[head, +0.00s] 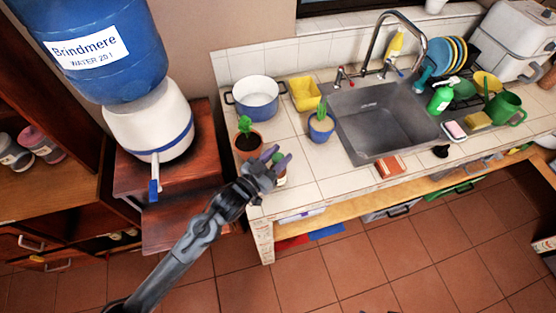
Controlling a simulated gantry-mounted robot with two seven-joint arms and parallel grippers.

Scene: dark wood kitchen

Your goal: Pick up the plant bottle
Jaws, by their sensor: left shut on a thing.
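My left gripper (275,162) is at the front left of the tiled counter. It is shut on a small plant bottle (281,179), with green showing around the fingers. The gripper and wrist hide much of it, and I cannot tell whether it touches the counter. A plant in a terracotta pot (248,144) stands just left of the gripper. A plant in a blue pot (320,129) stands to the right, near the sink. My right gripper is not in view.
A water dispenser (150,125) stands at left. The floor in front is clear.

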